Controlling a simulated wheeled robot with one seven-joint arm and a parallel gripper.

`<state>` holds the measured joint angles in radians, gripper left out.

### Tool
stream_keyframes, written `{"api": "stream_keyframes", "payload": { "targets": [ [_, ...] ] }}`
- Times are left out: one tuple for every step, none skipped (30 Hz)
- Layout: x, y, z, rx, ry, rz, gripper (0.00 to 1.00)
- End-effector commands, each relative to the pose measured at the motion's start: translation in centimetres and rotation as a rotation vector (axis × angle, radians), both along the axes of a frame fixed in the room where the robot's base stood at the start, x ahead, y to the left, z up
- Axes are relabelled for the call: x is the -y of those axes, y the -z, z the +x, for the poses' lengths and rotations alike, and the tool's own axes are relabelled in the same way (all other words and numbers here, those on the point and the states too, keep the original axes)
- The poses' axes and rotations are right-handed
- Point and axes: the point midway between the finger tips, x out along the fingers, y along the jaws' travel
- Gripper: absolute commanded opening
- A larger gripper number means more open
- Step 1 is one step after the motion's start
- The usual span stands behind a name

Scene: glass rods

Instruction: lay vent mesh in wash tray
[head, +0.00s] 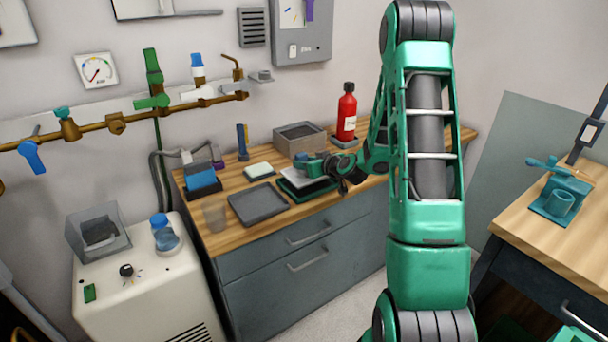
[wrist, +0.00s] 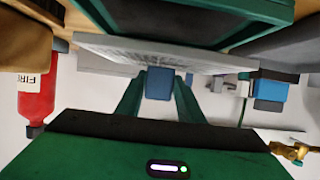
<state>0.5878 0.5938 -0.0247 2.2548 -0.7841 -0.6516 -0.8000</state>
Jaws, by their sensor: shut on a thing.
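My gripper (head: 322,167) is shut on the vent mesh, a thin pale grey panel (wrist: 165,52), by a blue block at its edge (wrist: 159,83). In the head view the mesh (head: 303,174) is partly hidden by my gripper and appears over a green tray (head: 288,193). The wrist view, which looks upside down, shows the tray (wrist: 190,22) close to the mesh; I cannot tell whether they touch. My fingers (wrist: 159,92) stand on both sides of the blue block. A flat dark grey tray (head: 257,204) lies on the counter to the left; which tray is the wash tray is not marked.
A grey open box (head: 300,138) and a red extinguisher-like bottle (head: 347,112) stand behind. A white pad (head: 259,170), a blue holder (head: 202,182) and a clear beaker (head: 214,216) are to the left. Brass pipes (head: 120,122) run along the wall.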

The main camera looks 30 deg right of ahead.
Motion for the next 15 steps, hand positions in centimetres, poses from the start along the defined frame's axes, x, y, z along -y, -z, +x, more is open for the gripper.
{"api": "stream_keyframes", "payload": {
  "targets": [
    [0.1, 0.2, 0.0, 0.0, 0.0, 0.001, 0.07],
    [0.1, 0.3, 0.0, 0.0, 0.0, 0.001, 0.07],
    [0.1, 0.6, 0.0, 0.0, 0.001, 0.002, 0.07],
    [0.1, 0.8, 0.0, 0.0, 0.002, 0.001, 0.07],
    [0.1, 1.1, 0.0, -0.001, 0.001, 0.001, 0.07],
    [0.1, 1.7, 0.0, -0.002, 0.002, 0.001, 0.07],
    [0.1, 2.1, 0.0, -0.002, 0.002, 0.002, 0.07],
    [0.1, 2.5, 0.0, -0.002, 0.002, 0.002, 0.07],
    [0.1, 3.0, 0.0, -0.002, 0.002, 0.002, 0.07],
    [0.1, 3.3, 0.0, -0.001, 0.002, 0.002, 0.07],
    [0.1, 3.6, 0.0, -0.001, 0.002, 0.002, 0.07],
    [0.1, 3.9, 0.0, -0.001, 0.001, 0.001, 0.07],
    [0.1, 4.0, 0.0, 0.0, 0.001, 0.001, 0.07],
    [0.1, 4.0, 0.0, 0.001, 0.001, 0.001, 0.07],
    [0.1, 4.0, 0.0, 0.001, 0.001, 0.0, 0.07]
  ]
}}
